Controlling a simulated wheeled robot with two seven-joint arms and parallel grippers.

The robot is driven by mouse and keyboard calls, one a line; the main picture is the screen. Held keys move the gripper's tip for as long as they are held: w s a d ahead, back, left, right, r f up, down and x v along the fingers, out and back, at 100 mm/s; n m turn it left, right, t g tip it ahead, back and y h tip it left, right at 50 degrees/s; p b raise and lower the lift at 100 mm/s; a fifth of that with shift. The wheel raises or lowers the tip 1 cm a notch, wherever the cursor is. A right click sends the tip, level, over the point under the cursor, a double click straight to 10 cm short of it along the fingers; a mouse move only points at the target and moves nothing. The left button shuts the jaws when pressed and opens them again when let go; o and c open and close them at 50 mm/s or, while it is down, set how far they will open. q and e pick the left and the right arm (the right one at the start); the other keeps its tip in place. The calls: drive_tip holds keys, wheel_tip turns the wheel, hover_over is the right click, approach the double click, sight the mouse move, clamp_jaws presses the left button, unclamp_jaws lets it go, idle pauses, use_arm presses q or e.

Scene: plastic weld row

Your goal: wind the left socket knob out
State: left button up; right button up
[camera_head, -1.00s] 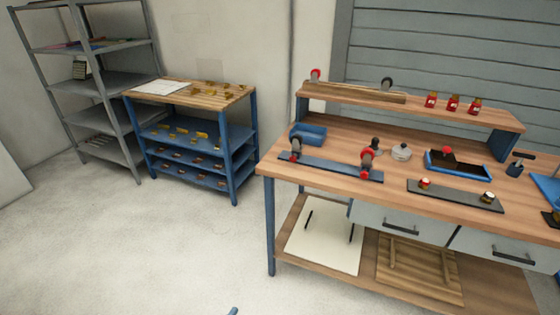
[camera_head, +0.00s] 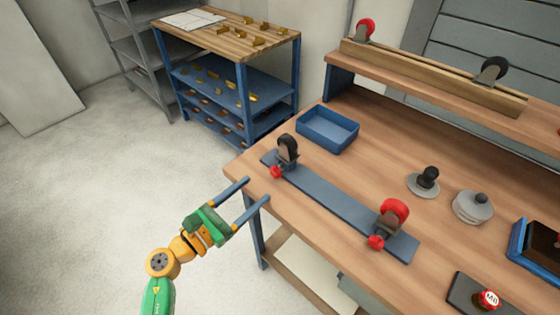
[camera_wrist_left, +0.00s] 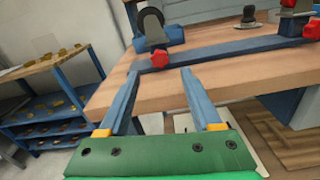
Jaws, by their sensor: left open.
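The left socket (camera_head: 287,150) is a dark wheel-shaped part in a bracket at the left end of a blue-grey bar on the bench. Its red knob (camera_head: 276,172) faces the bench's front edge, and it also shows in the left wrist view (camera_wrist_left: 157,59). A second socket with a red wheel (camera_head: 392,214) and a red knob (camera_head: 376,241) stands at the bar's right end. My left gripper (camera_head: 257,190) is open and empty, its blue fingers at the bench's front edge, short of the left knob and apart from it. My right gripper is not in view.
A blue tray (camera_head: 328,132) sits behind the bar. A black-knobbed disc (camera_head: 423,184) and a grey stacked disc (camera_head: 473,207) stand to the right. A raised shelf (camera_head: 450,110) runs along the back. The floor left of the bench is clear.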

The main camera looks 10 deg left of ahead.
sight(273, 173)
use_arm(q)
drive_tip(key=x, duration=0.6)
drive_tip(key=shift+r+p, duration=0.1)
drive_tip(key=shift+p, duration=0.3)
clamp_jaws()
